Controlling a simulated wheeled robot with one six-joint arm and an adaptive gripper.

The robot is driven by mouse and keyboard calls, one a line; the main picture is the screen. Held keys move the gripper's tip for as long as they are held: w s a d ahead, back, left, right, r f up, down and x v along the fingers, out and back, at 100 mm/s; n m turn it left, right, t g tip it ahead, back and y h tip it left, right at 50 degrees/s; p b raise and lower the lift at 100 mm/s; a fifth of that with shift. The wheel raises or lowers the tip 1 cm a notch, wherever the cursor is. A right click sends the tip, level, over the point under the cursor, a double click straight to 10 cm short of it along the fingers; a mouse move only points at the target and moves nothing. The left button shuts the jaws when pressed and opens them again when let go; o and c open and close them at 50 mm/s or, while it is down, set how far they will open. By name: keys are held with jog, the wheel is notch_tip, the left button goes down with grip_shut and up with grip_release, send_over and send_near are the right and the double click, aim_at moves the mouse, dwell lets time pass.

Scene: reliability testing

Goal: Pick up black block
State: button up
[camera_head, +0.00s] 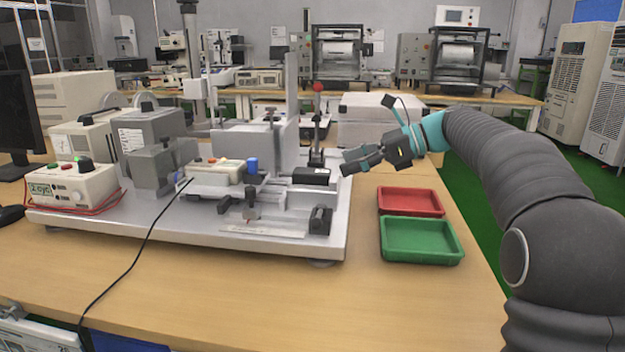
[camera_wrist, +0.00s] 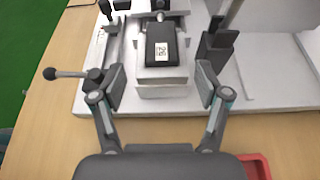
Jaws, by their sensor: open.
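The black block (camera_wrist: 161,50), with a white number label on its top, sits on a light metal holder in the upper middle of the wrist view. In the head view the black block (camera_head: 311,176) is on the test rig, right of its middle. My gripper (camera_head: 350,161) is to the right of the block in the head view. In the wrist view my gripper (camera_wrist: 161,83) has its fingers spread wide, with nothing between the tips. The block shows beyond the fingertips, roughly centred between them, and is not held.
The metal base plate (camera_head: 180,228) carries several fixtures. A lever with a black knob (camera_wrist: 50,73) is near the left finger, and a dark post (camera_wrist: 216,45) is near the right finger. A red tray (camera_head: 410,201) and a green tray (camera_head: 421,240) stand right of the rig.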

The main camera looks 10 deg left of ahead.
aim_at(315, 171)
jog(key=shift+x, duration=3.8)
jog(key=shift+w+r, duration=0.1)
jog(key=shift+r, duration=0.05)
jog(key=c, duration=1.3)
